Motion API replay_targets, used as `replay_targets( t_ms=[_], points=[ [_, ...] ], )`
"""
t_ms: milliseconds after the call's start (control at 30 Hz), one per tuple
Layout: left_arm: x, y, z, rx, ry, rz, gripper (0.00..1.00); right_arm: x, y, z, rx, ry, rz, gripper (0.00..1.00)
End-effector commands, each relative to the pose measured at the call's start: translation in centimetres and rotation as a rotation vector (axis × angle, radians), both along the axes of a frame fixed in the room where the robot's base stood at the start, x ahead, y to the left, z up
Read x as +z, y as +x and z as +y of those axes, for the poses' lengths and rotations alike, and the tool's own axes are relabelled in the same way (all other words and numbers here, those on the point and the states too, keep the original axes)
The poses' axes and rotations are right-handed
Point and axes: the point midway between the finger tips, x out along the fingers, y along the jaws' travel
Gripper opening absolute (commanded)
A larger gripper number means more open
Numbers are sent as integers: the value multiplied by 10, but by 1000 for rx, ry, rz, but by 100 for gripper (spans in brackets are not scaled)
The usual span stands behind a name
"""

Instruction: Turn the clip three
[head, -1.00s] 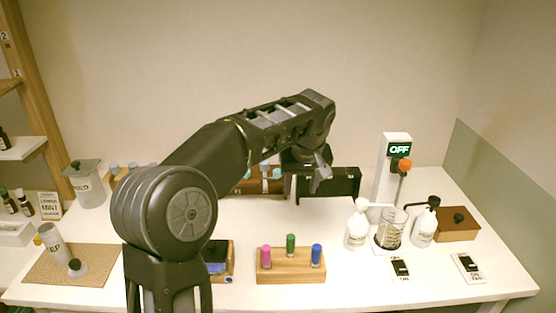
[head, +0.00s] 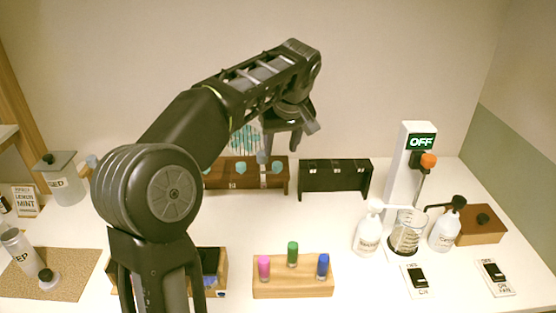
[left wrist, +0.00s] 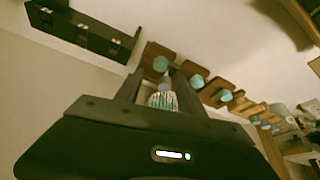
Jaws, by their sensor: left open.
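My left gripper (head: 284,143) is open, raised above the back of the table near the right end of a brown rack (head: 214,182). The rack carries several round teal pieces (head: 240,168). In the left wrist view, the gripper's fingers (left wrist: 160,82) point toward the brown rack (left wrist: 152,48), and a teal piece (left wrist: 160,63) shows just beyond them. A striped pale-green thing (left wrist: 163,100) shows between the fingers; I cannot tell whether it touches them. A black rack (head: 335,182) with small silver clips (head: 335,165) stands to the right. No clip is marked three legibly. My right gripper is out of view.
A wooden block (head: 292,288) holds pink, green and blue pieces at the front. A white post with an OFF display (head: 421,142), a beaker (head: 407,235) and two white pump bottles stand right. A cork mat (head: 75,270) lies left. The table between racks and block is clear.

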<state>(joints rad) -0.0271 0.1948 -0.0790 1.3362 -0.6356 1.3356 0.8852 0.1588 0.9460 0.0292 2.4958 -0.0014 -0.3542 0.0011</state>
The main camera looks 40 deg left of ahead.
Motion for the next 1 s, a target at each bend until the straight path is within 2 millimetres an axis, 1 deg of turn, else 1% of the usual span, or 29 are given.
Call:
replay_targets(
  t_ms=[300, 433, 567, 767, 867, 1000],
  points=[
    [-44, 10, 14, 0, 0, 4, 46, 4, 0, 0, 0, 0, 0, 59],
    [-57, 14, 19, 0, 0, 3, 46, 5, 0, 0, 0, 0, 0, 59],
    [-62, 15, 20, -1, -1, 1, 46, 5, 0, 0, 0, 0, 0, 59],
    [-63, 15, 20, -1, -1, 1, 46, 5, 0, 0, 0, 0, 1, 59],
    [-62, 15, 20, -1, -1, 1, 40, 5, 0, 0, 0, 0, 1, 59],
    [-62, 15, 20, -1, -1, 1, 28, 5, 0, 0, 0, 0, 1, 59]
  ],
)
